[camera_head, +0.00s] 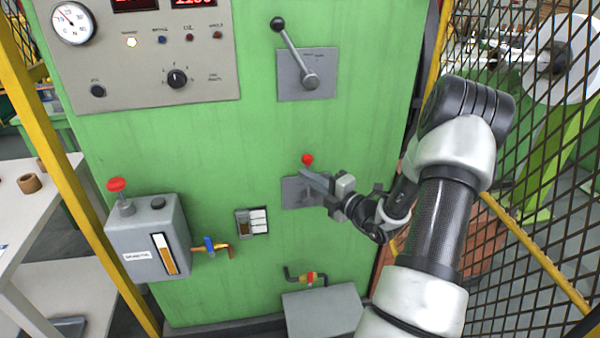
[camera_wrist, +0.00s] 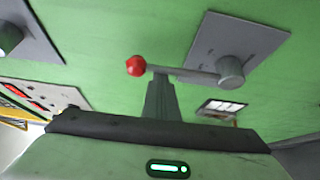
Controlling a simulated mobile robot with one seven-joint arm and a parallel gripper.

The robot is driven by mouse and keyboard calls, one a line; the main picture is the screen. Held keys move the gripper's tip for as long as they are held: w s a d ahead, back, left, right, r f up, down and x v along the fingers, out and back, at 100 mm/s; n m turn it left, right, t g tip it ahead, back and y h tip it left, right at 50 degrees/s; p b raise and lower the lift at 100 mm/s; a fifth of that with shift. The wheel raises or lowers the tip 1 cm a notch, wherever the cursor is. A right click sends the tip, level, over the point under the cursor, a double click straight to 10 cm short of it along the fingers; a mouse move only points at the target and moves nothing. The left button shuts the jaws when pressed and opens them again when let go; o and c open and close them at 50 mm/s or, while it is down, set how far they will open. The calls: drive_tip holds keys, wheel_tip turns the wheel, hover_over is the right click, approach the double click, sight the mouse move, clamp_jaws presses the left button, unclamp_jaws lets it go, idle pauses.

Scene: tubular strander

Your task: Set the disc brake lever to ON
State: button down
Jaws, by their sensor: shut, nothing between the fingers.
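A lever with a red ball knob (camera_head: 307,159) sits on a grey plate (camera_head: 290,192) on the green panel. I take it for the disc brake lever. In the wrist view its red knob (camera_wrist: 135,66), grey arm (camera_wrist: 185,74) and round hub (camera_wrist: 230,70) show in front of the plate (camera_wrist: 243,40). The arm lies roughly level in that view, knob left of the hub. My gripper (camera_head: 312,178) is shut and empty at the lever; its fingers (camera_wrist: 160,84) end by the arm, close to the knob. I cannot tell whether they touch. The plate's markings are unreadable.
Above is a black-knobbed lever (camera_head: 290,45) on its own plate. A gauge and switch panel (camera_head: 140,70) is upper left. A grey box with a red button (camera_head: 150,235) juts out lower left. A mesh guard (camera_head: 540,130) stands right, a grey box (camera_head: 322,312) below.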

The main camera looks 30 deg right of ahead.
drive_tip(key=shift+s+d+f+m+t+p, duration=0.2)
drive_tip(key=shift+d+m+t+p, duration=0.3)
drive_tip(key=shift+d+m, duration=0.4)
drive_tip(key=shift+s+d+f+m+t+p, duration=0.15)
drive_tip(key=shift+s+d+m+t+p, duration=0.15)
drive_tip(key=shift+d+m+t, duration=0.45)
drive_tip(key=shift+s+d+f+m+t+p, duration=0.15)
drive_tip(key=shift+s+d+m+t+p, duration=0.15)
drive_tip(key=shift+d+m, duration=0.8)
